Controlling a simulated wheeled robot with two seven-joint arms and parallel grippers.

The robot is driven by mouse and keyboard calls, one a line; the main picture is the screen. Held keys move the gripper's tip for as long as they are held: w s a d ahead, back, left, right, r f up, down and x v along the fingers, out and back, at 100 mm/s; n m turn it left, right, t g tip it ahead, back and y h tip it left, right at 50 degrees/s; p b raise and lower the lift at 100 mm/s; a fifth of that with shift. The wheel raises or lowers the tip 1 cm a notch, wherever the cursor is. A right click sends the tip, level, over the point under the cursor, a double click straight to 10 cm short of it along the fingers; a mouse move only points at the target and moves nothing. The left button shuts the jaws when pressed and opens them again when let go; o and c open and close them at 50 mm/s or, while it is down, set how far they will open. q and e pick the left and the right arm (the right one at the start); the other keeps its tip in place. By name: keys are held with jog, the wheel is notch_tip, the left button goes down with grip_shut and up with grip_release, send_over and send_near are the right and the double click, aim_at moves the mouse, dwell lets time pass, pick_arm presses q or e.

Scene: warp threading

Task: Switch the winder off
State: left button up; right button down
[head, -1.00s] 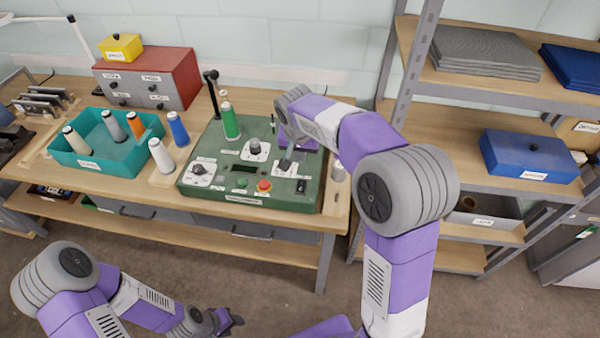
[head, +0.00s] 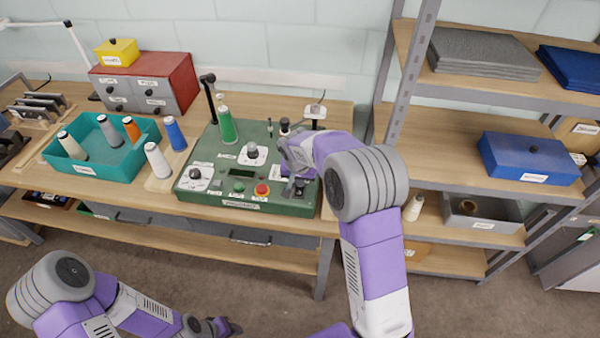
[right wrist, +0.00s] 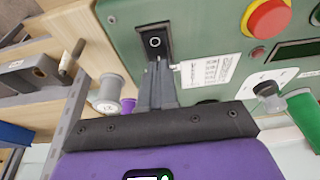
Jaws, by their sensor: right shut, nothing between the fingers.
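The winder (head: 222,165) is a green box with dials, a green button, a red button (head: 262,189) and a standing green thread spool. Its black rocker switch (right wrist: 155,42), marked with a white ring, sits near the panel's corner in the right wrist view. My right gripper (right wrist: 158,63) is shut and empty, its fingertips at the switch's lower edge; I cannot tell whether they touch. In the head view my right gripper (head: 292,188) is over the winder's front right corner, and my arm hides part of the panel. My left gripper (head: 230,327) hangs low, away from the bench.
A teal tray (head: 88,170) with thread spools stands left of the winder, with a white spool (head: 157,160) and a blue spool (head: 175,134) between. A red drawer cabinet (head: 145,80) is behind. A shelf rack (head: 412,70) stands to the right.

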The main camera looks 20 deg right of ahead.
jog(key=shift+f, duration=0.35)
jog(key=shift+f, duration=0.2)
jog(key=shift+s+a, duration=0.1)
jog(key=shift+s, duration=0.05)
jog(key=shift+s+a+r, duration=0.15)
jog(key=shift+s+a, duration=0.2)
jog(key=shift+s, duration=0.2)
